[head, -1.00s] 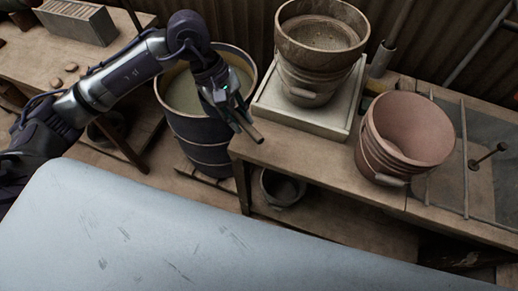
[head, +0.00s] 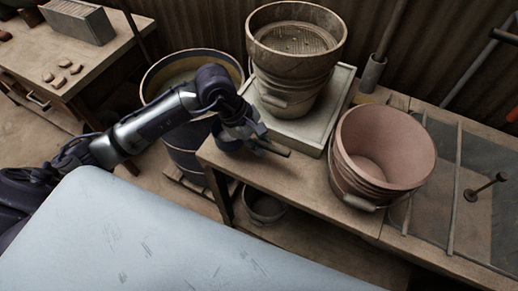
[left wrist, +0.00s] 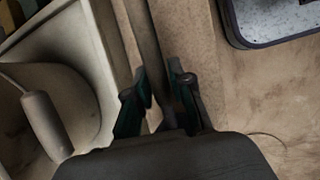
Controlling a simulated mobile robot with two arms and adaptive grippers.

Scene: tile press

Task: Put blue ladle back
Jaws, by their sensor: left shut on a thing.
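My left gripper (head: 258,142) is over the left end of the wooden bench, in front of the grey tray. It is shut on a thin dark handle (head: 273,148), which I take to be the ladle's. In the left wrist view the handle (left wrist: 145,40) runs up from between the fingers of my left gripper (left wrist: 158,90). No ladle bowl shows, and the handle's colour looks dark grey rather than clearly blue. My right gripper is not in view.
A brown bucket with a sieve (head: 297,50) stands on the grey tray (head: 313,132). A reddish bucket (head: 382,155) stands to its right. A dark barrel (head: 183,150) is behind my left arm. A small pot (head: 264,203) sits below the bench (head: 290,190).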

